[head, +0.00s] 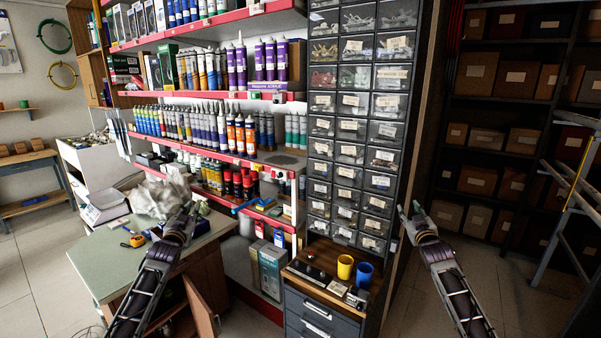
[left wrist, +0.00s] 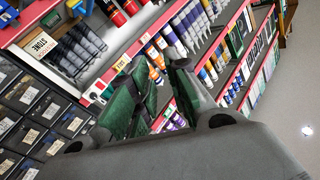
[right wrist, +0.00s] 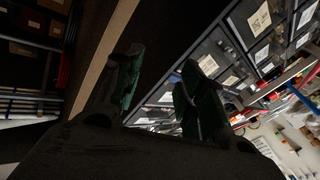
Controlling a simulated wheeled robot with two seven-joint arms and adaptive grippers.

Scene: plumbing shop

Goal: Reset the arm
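My left gripper (head: 190,209) is raised in front of the shelving, over the right end of the green-topped bench in the head view. In the left wrist view its green-padded fingers (left wrist: 158,88) stand apart with nothing between them. My right gripper (head: 409,209) is raised just right of the drawer cabinet's edge. In the right wrist view its green-padded fingers (right wrist: 165,78) are apart and empty. Both forearms reach up and forward from the bottom of the head view, well apart from each other.
The green-topped bench (head: 115,255) holds a tape measure (head: 134,239) and a crumpled grey cloth. Shelves of tubes (head: 195,128) stand behind. A small-drawer cabinet (head: 350,155) rises above a counter with a yellow cup (head: 345,267) and a blue cup (head: 364,274). A ladder (head: 570,190) stands right.

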